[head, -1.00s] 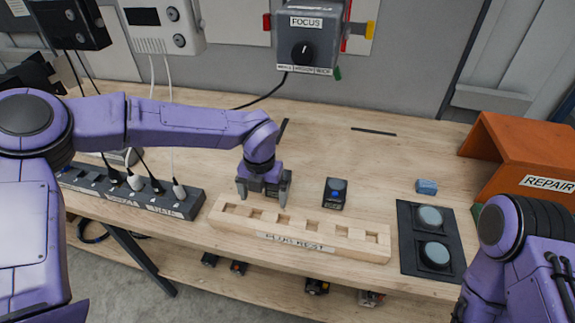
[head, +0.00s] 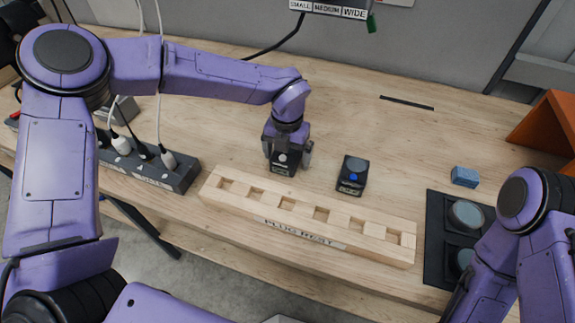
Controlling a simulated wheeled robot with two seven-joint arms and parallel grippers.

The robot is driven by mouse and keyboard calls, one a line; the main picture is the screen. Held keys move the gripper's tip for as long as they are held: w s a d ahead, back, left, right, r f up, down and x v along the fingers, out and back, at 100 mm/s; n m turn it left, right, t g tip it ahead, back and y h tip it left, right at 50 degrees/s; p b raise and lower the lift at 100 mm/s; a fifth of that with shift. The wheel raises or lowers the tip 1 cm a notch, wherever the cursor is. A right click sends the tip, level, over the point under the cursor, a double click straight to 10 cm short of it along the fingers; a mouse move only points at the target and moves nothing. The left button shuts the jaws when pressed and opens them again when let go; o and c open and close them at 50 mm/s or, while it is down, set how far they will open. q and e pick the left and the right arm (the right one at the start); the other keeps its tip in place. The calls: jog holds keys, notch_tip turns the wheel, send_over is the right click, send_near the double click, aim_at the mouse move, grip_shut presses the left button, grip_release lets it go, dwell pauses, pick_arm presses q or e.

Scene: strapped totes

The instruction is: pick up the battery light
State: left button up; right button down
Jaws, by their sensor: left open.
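A wooden plug rest (head: 300,232) with several square holes lies along the front edge. A black power strip (head: 175,175) with plugs is at left. A black tray (head: 435,225) with grey discs, a blue block (head: 465,177) and an orange bin (head: 545,125) are at right.

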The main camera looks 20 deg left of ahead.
pick_arm(q)
jog(key=shift+w+f, duration=0.25)
jog(key=shift+f, duration=0.15)
jog(key=shift+r, duration=0.1)
jog(key=shift+s+a+r, duration=0.1)
jog(key=shift+s+r, duration=0.05)
jog(key=shift+s, duration=0.1)
jog(key=shift+c, duration=1.2)
jog(key=shift+s, duration=0.1)
jog(key=c, duration=1.1)
